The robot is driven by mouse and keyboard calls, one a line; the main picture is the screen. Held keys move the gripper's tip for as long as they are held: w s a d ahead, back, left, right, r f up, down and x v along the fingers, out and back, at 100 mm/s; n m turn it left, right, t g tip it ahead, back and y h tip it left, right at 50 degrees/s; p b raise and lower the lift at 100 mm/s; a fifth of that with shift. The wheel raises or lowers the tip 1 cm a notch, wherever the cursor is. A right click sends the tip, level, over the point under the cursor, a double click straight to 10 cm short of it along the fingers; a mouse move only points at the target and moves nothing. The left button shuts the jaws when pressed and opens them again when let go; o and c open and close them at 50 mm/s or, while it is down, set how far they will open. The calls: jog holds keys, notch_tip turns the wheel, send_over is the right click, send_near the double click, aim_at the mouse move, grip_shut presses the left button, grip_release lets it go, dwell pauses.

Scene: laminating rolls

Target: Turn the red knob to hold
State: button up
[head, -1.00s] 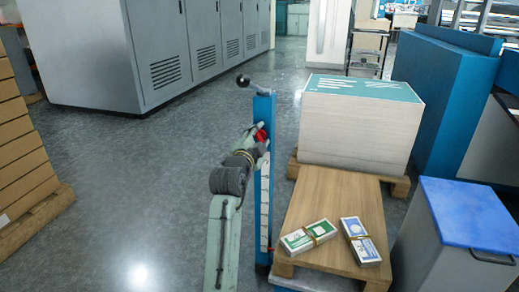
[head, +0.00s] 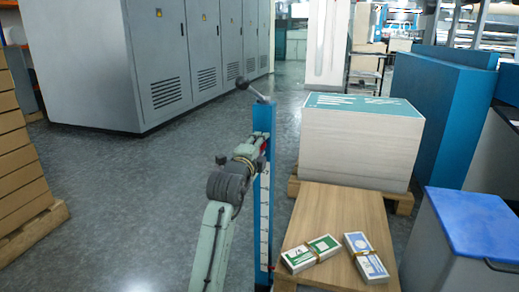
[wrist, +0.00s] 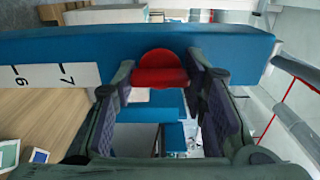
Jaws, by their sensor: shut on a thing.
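The red knob (wrist: 158,75) sits on the side of an upright blue post (wrist: 60,45), which lies sideways in the wrist view. My gripper (wrist: 160,70) has one finger at each side of the knob and is shut on it. In the head view the knob (head: 265,144) is a small red patch on the post (head: 262,118), mostly hidden by my gripper (head: 256,148). No hold mark can be made out in either view.
A white scale (wrist: 54,76) with 6 and 7 runs along the post. A lever with a black ball (head: 241,83) tops it. To the right are a wooden board (head: 330,215) with two banded packs, a paper stack (head: 355,145) and a blue-lidded bin (head: 475,220). Left floor is clear.

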dwell(0.3)
jog(key=o, duration=1.2)
jog(key=shift+s, duration=0.1)
jog(key=v, duration=1.2)
